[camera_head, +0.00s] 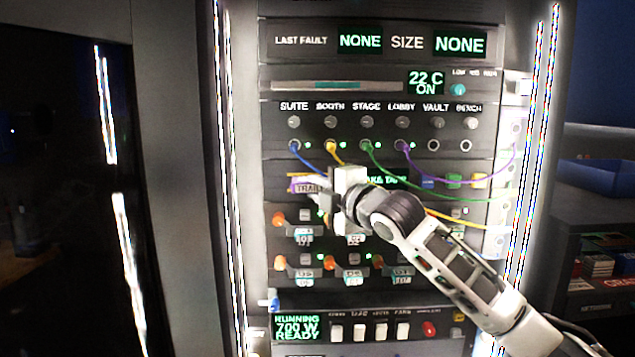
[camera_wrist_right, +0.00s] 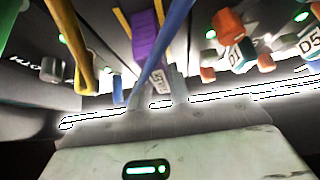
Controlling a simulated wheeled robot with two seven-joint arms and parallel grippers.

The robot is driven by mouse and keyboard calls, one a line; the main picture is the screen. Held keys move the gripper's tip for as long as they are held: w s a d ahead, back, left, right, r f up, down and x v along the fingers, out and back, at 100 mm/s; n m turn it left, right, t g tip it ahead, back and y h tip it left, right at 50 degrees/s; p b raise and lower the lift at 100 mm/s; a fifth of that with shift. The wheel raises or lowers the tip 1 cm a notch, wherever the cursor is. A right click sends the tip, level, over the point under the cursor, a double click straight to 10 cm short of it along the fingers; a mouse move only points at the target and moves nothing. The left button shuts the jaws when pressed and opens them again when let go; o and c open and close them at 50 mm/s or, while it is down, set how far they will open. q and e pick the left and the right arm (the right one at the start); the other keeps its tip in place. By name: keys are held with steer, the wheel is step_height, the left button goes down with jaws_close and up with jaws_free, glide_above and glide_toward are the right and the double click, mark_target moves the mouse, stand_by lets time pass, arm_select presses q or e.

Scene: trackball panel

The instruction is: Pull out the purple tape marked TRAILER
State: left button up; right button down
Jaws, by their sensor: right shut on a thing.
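The purple tape (camera_head: 303,187) marked with letters that read as TRAI shows at the left of the rack, partly covered by my right gripper. My right gripper (camera_head: 322,199) is at its right end, with the arm coming in from the lower right. In the right wrist view the purple tape (camera_wrist_right: 146,36) runs down towards the fingertips (camera_wrist_right: 158,94), which are shut on its near end. A blue cable (camera_wrist_right: 165,50) crosses in front of it there. My left gripper is not in view.
Blue, yellow, green and purple patch cables (camera_head: 459,180) hang from the jack row and droop to the right, close to my arm. Orange-knobbed units (camera_head: 279,262) sit below the tape. A row of white switches (camera_head: 359,332) is lower down.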

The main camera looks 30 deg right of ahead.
stand_by(0.3)
steer(key=shift+s+a, duration=0.2)
steer(key=shift+s, duration=0.15)
steer(key=s+a+b, duration=0.1)
steer(key=s+a, duration=0.2)
steer(key=s, duration=0.3)
steer(key=shift+a, duration=0.4)
stand_by(0.4)
steer(key=shift+s, duration=0.15)
steer(key=shift+s+a, duration=0.3)
steer(key=shift+s, duration=0.1)
stand_by(0.4)
